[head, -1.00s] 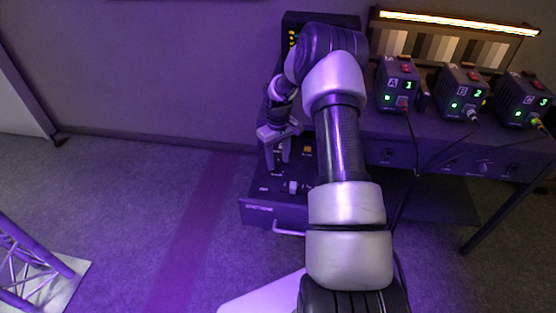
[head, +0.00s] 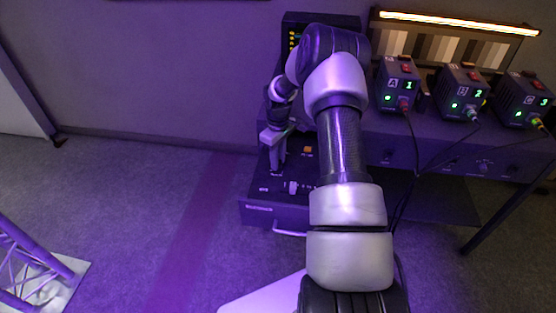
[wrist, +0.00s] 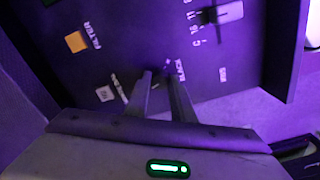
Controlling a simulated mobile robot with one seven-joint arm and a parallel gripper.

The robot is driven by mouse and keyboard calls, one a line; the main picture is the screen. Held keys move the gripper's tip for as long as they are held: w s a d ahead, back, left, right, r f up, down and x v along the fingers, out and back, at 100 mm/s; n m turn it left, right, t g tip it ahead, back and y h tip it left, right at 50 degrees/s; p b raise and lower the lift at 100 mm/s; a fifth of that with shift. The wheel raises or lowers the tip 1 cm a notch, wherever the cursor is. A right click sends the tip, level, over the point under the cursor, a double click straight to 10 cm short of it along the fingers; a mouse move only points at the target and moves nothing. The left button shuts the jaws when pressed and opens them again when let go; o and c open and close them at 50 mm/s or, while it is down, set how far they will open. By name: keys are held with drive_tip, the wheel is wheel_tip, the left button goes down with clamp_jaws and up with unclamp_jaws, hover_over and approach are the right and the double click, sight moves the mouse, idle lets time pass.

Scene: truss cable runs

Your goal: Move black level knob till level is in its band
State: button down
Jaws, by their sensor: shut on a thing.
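My gripper (head: 275,168) is lowered over the left part of the dark control panel (head: 262,208). It also shows in the wrist view (wrist: 162,78), its two fingers close together at the panel face. They are shut on the black level knob, which is mostly hidden between them. A level display (head: 292,40) with a column of small yellow lights stands at the back of the panel, partly covered by my arm. I cannot read its band.
An orange FILTER button (wrist: 75,42) and a white slider cap (wrist: 230,12) beside a number scale are on the same panel. Boxes 1 (head: 397,84), 2 (head: 462,92) and 3 (head: 524,99) with cables stand on the table to the right.

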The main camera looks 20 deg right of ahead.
drive_tip(key=shift+n, duration=0.3)
drive_tip(key=c, duration=1.5)
unclamp_jaws()
wheel_tip(320, 180, up, 18)
drive_tip(key=shift+f+p, duration=0.25)
drive_tip(key=shift+p, duration=0.7)
